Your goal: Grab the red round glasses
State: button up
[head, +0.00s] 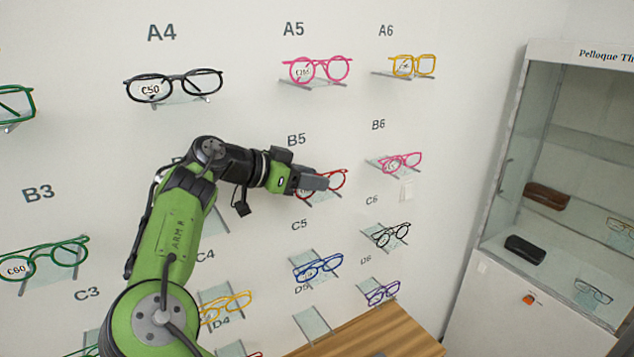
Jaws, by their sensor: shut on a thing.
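The red round glasses (337,183) are at the spot labelled B5 on the white wall, over a small glass shelf. My gripper (318,183) is at these glasses and is shut on them. The fingers hide the left part of the frame, and the right rim shows beyond the fingertips. I cannot tell whether the glasses still touch their shelf.
Pink glasses (317,70) sit above at A5, pink glasses (401,162) to the right at B6, and blue glasses (318,268) below at C5. A wooden surface (375,335) is at the bottom. A glass cabinet (500,150) stands at the right.

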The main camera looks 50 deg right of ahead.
jog(key=shift+r, duration=0.6)
notch_tip(320, 180, up, 3)
jog(key=shift+f+p, duration=0.1)
jog(key=shift+p, duration=0.4)
jog(key=w+a, duration=0.1)
jog(key=a, duration=0.4)
jog(key=w+a+p, duration=0.1)
jog(key=w+a, duration=0.1)
jog(key=a, duration=0.4)
jog(key=w+a, duration=0.2)
jog(key=a, duration=0.4)
jog(key=shift+w+a+f, duration=0.1)
jog(key=shift+w+f, duration=0.15)
